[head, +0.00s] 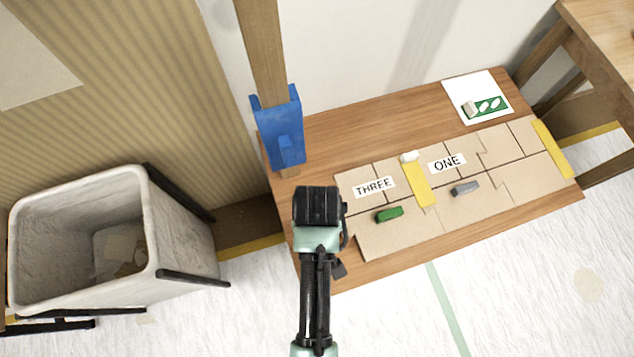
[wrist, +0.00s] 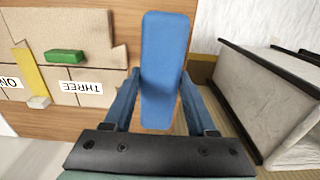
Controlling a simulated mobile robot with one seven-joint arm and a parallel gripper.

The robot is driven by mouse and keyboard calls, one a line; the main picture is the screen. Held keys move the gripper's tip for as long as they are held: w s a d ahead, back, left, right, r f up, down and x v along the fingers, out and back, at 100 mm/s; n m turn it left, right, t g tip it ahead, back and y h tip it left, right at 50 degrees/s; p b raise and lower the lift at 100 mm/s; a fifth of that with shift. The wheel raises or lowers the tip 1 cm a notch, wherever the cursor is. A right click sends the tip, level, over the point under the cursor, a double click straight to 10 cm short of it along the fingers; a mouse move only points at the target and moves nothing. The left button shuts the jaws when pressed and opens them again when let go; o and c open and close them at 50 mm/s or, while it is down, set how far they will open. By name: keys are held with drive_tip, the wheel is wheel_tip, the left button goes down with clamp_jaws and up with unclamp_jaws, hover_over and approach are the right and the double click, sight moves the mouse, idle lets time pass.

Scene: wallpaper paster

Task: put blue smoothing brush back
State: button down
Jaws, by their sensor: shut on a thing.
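My gripper (head: 318,228) is over the left end of the low wooden table. In the wrist view my gripper (wrist: 160,82) is shut on the blue smoothing brush (wrist: 166,45), a long blue block with rounded corners between the two fingers. In the head view the brush is hidden beneath my gripper. A blue holder (head: 276,118) is at the foot of the wooden post, at the table's back left, just behind my gripper. A smaller blue part projects from its front.
The table (head: 350,125) bears cardboard pieces (head: 390,235) with labels THREE and ONE, a green block (head: 389,214), a grey block (head: 465,188) and yellow strips (head: 418,185). A white card (head: 477,95) lies at the back. A bin (head: 185,235) stands left; the wooden post (head: 262,45) rises behind.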

wheel_tip(320, 180, down, 10)
drive_tip(key=shift+r+b, duration=0.2)
drive_tip(key=shift+b, duration=0.9)
drive_tip(key=shift+c, duration=1)
unclamp_jaws()
drive_tip(key=shift+f, duration=0.15)
